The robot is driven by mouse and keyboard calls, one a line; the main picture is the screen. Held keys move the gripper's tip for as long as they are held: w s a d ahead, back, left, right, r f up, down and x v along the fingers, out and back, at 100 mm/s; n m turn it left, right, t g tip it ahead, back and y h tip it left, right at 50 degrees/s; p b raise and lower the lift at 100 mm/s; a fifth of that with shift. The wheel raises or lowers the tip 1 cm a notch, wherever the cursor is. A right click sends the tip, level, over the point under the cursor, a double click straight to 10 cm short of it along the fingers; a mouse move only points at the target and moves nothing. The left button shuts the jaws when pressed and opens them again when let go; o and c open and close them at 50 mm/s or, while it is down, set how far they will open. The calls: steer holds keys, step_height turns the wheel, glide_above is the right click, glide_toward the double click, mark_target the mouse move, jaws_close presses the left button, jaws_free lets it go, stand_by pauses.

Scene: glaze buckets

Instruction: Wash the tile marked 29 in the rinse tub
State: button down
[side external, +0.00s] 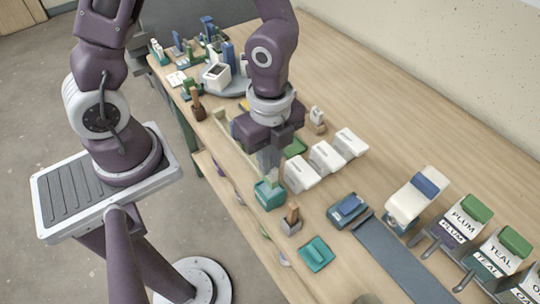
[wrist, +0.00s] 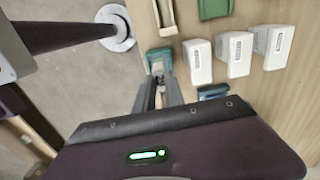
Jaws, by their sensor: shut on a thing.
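My gripper (side external: 271,164) points down over a small teal container (side external: 269,194) near the table's front edge.
Three white labelled boxes (side external: 326,158) stand right of my gripper. A wooden-handled tool (side external: 292,219), a teal flat piece (side external: 316,253) and a dark blue block (side external: 348,209) lie nearby. Buckets marked PLUM (side external: 462,220) and TEAL (side external: 497,252) stand far right.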

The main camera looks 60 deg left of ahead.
mark_target(270, 179)
steer(key=shift+f, duration=3.3)
stand_by(3.2)
steer(key=shift+r, duration=3.05)
